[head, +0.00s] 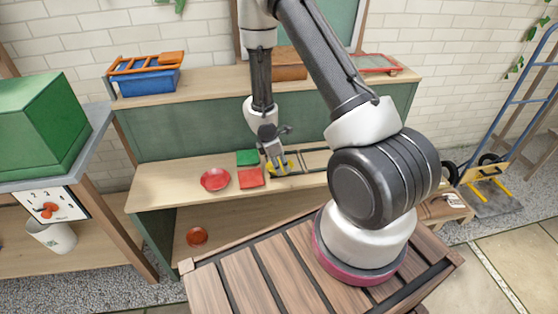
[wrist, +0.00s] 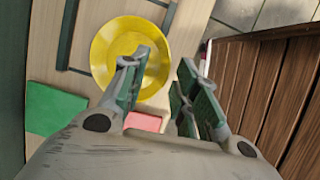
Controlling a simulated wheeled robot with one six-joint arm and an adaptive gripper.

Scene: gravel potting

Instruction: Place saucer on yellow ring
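A round yellow dish (head: 288,166) lies on the bench top. In the wrist view the yellow dish (wrist: 108,50) shows a raised rim and a flatter middle. I cannot tell whether a separate yellow ring lies under it. My gripper (head: 277,170) points down over the dish. In the wrist view my gripper (wrist: 160,72) has its fingers apart, the left finger overlapping the dish and the right one beyond its rim. Nothing shows held between them. A red saucer (head: 215,179) sits further left on the bench.
A green square (head: 247,157) and a red square (head: 250,178) lie between the red saucer and my gripper. A small red-orange dish (head: 197,236) is on the lower shelf. A blue crate (head: 148,82) stands on the upper shelf. Dark rails (head: 315,160) lie right of the dish.

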